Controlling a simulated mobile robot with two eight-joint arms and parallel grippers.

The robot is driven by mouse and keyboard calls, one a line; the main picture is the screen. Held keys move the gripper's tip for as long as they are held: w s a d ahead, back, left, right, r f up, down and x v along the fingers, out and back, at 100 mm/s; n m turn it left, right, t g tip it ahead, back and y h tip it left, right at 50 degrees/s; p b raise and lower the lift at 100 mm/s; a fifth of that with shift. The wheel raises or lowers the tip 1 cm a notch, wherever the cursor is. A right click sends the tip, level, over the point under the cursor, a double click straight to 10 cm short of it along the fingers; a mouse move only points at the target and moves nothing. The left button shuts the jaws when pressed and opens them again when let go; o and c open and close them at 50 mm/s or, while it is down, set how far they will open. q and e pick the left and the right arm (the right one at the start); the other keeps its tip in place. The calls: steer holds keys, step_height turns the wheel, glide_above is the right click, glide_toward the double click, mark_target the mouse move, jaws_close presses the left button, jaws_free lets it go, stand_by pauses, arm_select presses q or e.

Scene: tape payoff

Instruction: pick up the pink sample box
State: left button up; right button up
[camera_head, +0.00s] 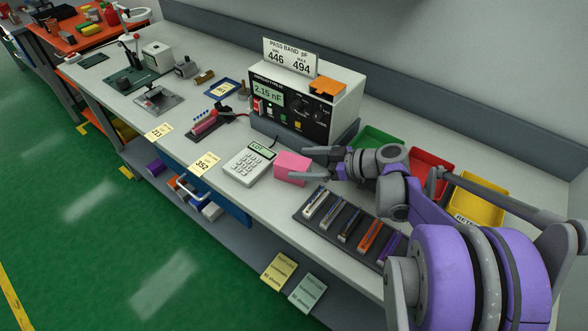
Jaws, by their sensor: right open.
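The pink sample box (291,168) stands on the pale bench top, between the white keypad device and my right gripper. My right gripper (297,163) comes in from the right with its fingers apart. One finger lies behind the box's top edge and the other reaches along its near right side. The box looks to be between or just at the fingertips; I cannot tell whether they touch it. My left gripper is not in view.
A white keypad device (247,165) stands close left of the box. The meter (305,101) is behind. A dark rack (346,231) of several cartridges is in front right. Green (376,139), red (429,169) and yellow (478,200) bins stand beyond my right arm.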

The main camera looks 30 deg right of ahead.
mark_target(283, 162)
steer(key=x, duration=0.6)
steer(key=shift+w+a, duration=0.2)
steer(key=shift+a, duration=0.1)
jaws_close()
